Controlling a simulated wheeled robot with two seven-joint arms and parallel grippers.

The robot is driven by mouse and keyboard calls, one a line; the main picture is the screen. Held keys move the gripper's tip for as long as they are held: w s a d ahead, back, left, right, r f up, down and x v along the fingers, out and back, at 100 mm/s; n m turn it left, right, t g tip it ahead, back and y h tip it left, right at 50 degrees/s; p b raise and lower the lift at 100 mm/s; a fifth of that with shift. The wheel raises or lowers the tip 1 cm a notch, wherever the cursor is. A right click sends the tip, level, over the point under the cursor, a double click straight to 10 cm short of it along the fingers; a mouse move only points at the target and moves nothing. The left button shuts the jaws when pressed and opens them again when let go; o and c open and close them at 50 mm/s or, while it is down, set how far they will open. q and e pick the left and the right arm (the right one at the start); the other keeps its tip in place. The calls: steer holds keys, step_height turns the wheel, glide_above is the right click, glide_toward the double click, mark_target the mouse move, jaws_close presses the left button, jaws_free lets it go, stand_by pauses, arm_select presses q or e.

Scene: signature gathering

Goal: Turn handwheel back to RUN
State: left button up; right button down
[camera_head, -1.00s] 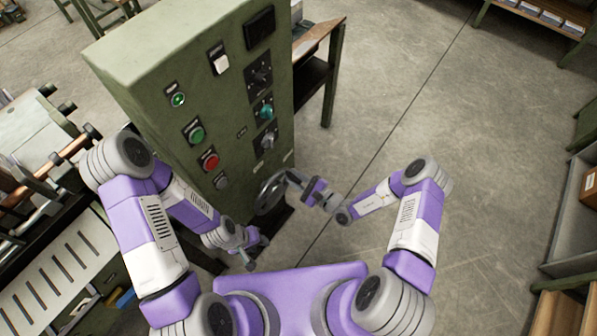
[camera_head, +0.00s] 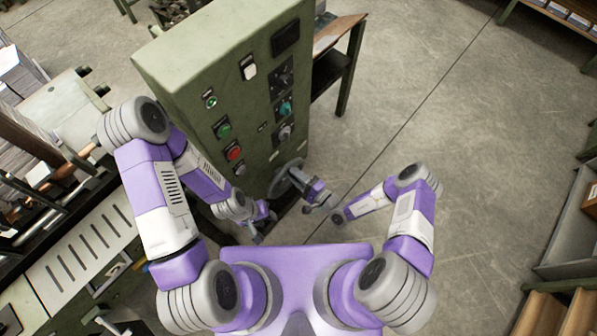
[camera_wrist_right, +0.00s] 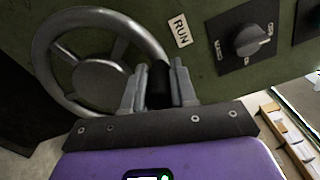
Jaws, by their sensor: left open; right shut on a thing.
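The grey handwheel (camera_head: 277,186) is on the lower front of the green cabinet. In the right wrist view its rim (camera_wrist_right: 52,48) and hub (camera_wrist_right: 100,84) fill the left side. A white RUN label (camera_wrist_right: 180,31) is on the panel to the right of the rim. My right gripper (camera_wrist_right: 160,66) is shut on the wheel's dark handle (camera_wrist_right: 159,88), at the right side of the rim; the fingers partly hide the handle. My left gripper (camera_head: 266,226) is open and empty, low in front of the cabinet and left of the wheel.
The green cabinet (camera_head: 185,72) carries buttons and rotary switches above the wheel. One black switch (camera_wrist_right: 249,40) is right of the RUN label. A bench with machinery (camera_head: 75,235) stands at left. The floor (camera_head: 440,120) at right is clear.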

steer(key=shift+s+a, duration=0.35)
steer(key=shift+s, duration=0.05)
steer(key=c, duration=0.9)
jaws_free()
steer(key=shift+w, duration=0.1)
steer(key=shift+d, duration=0.2)
steer(key=shift+s+d, duration=0.25)
steer(key=shift+d, duration=0.05)
steer(key=v, duration=0.6)
steer(key=shift+s, duration=0.3)
steer(key=shift+d, duration=0.1)
